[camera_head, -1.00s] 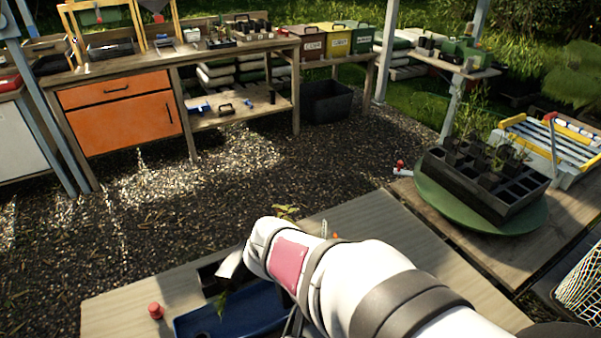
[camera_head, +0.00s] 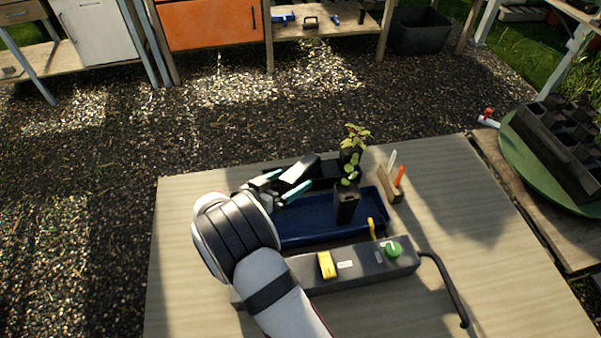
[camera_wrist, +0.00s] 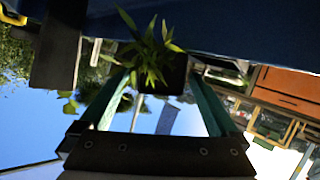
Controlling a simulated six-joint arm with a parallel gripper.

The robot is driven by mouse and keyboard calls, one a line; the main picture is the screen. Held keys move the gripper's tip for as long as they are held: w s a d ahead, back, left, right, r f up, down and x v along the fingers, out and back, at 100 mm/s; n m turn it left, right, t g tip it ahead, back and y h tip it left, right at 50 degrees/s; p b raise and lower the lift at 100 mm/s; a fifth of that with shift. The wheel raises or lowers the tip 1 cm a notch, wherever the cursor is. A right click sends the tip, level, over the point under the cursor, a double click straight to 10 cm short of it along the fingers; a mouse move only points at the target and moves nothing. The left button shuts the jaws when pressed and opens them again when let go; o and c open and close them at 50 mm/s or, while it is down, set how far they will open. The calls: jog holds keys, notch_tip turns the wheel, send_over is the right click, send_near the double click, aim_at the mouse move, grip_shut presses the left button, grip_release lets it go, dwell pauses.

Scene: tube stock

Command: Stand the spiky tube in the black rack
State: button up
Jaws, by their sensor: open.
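The spiky tube (camera_wrist: 174,76), a dark square pot with narrow green leaves, shows in the wrist view between the two teal fingers. Its leaves face the camera; its exact tilt is unclear. My gripper (camera_head: 285,184) is open, over the back left part of the blue tray (camera_head: 300,229) in the head view. I cannot tell whether the fingers touch the tube. The black rack (camera_head: 326,170) lies along the tray's far side, partly hidden by the gripper and a dark block shape beside the fingers.
A round-leaved tube (camera_head: 346,204) stands upright in the tray, right of the gripper. A taller leafy plant (camera_head: 354,138) rises behind it. A small wooden holder (camera_head: 389,184) with markers is at right. A grey box with a green knob (camera_head: 392,249) is in front.

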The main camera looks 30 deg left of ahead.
jog(key=x, duration=0.3)
jog(key=shift+w, duration=0.15)
grip_shut()
dwell(0.3)
